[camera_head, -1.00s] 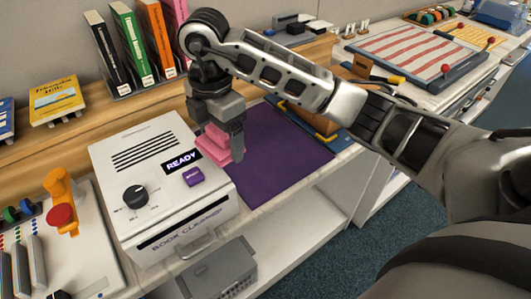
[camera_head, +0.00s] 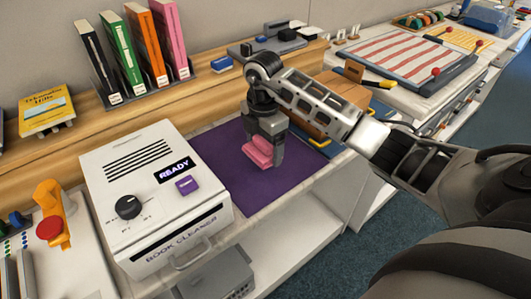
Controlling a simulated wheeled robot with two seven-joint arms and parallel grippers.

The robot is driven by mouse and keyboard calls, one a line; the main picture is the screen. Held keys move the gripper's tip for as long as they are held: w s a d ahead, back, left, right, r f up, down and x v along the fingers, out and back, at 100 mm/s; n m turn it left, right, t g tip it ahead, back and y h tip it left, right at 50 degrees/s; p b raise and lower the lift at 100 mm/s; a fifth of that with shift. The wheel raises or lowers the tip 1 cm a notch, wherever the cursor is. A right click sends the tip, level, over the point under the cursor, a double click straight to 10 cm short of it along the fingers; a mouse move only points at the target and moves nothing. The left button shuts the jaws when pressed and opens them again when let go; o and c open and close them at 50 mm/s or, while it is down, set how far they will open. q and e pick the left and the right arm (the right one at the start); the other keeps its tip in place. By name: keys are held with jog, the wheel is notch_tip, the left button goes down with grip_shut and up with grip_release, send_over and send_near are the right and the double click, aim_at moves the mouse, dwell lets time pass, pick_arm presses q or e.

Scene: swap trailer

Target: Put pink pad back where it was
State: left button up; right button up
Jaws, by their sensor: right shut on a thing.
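The pink pad (camera_head: 257,153) is a small block between the fingers of my right gripper (camera_head: 264,152), which is shut on it. The gripper points down over the purple mat (camera_head: 290,178). The pad shows low, close to the mat's surface; I cannot tell whether it touches. The upper part of the pad is partly hidden by the fingers. My left gripper is not in view.
The white book cleaner (camera_head: 150,185) with a READY display stands left of the mat. A wooden box (camera_head: 333,108) is just right of the gripper. Upright books (camera_head: 138,48) stand on the shelf behind. The mat's front part is clear.

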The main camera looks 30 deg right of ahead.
aim_at(266, 155)
jog(key=f, duration=0.3)
jog(key=shift+d+f+p, duration=0.2)
jog(key=shift+d+p, duration=0.05)
jog(key=shift+p, duration=0.1)
jog(key=shift+f, duration=0.15)
jog(key=shift+f, duration=0.2)
jog(key=o, duration=1)
jog(key=shift+c, duration=0.2)
jog(key=shift+r, duration=0.1)
